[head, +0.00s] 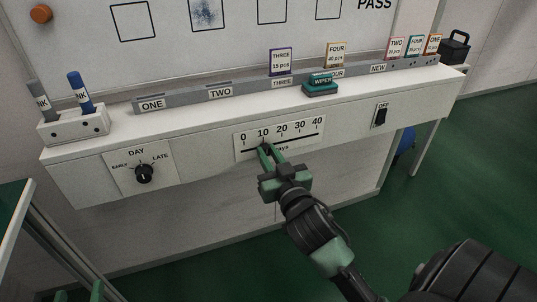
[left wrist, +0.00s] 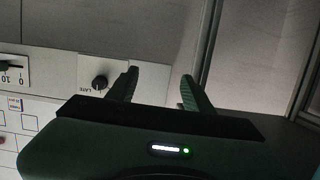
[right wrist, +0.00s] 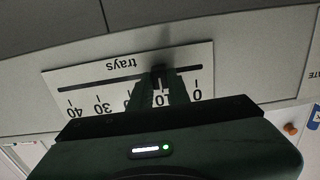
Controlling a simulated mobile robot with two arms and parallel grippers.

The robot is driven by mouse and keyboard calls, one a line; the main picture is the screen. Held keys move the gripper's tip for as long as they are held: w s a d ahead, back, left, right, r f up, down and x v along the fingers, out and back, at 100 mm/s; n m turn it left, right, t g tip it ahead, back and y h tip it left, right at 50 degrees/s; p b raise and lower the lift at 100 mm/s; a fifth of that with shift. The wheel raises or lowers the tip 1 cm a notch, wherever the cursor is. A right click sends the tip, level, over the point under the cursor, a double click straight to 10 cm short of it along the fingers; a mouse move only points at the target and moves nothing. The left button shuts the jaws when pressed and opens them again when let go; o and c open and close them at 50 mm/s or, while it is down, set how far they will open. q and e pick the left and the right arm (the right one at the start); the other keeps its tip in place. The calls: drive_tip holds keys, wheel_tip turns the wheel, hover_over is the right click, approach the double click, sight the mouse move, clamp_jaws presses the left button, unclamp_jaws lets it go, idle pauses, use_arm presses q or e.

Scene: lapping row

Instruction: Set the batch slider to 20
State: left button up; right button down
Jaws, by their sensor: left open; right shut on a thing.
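The batch slider's white scale plate (head: 300,131) is on the front of the shelf, marked 0, 10, 20, 30 and 40 over a dark slot. In the right wrist view the plate (right wrist: 60,80) appears upside down. My right gripper (head: 265,148) is shut on the dark slider knob (right wrist: 160,70), which sits at about the 10 mark. In the head view my fingers mostly hide the knob. My left gripper (head: 78,291) shows only its fingertips at the bottom left of the head view. In the left wrist view it (left wrist: 158,88) is open and empty.
A DAY dial (head: 144,173) is left of the slider, and an OFF switch (head: 381,116) is to its right. The shelf top holds a marker holder (head: 75,127), a teal wiper (head: 320,88) and several cards. A table edge (head: 12,225) stands at the left.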

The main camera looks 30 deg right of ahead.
sight(281, 142)
idle(0.6)
drive_tip(key=shift+d, duration=0.2)
drive_tip(key=d+p, duration=0.1)
drive_tip(key=d, duration=0.1)
drive_tip(key=s+d, duration=0.1)
drive_tip(key=d, duration=0.1)
drive_tip(key=shift+s+d+f+p, duration=0.1)
drive_tip(key=shift+d+f+p, duration=0.05)
drive_tip(key=shift+d+p, duration=0.15)
use_arm(q)
drive_tip(key=s+a+f+g+y, duration=0.1)
drive_tip(key=s+a+f+g, duration=0.1)
drive_tip(key=s+f+g, duration=0.2)
wheel_tip(281, 142, down, 3)
drive_tip(key=shift+r, duration=0.1)
drive_tip(key=shift+s, duration=0.1)
use_arm(e)
drive_tip(key=c, duration=1.3)
unclamp_jaws()
drive_tip(key=shift+a, duration=0.1)
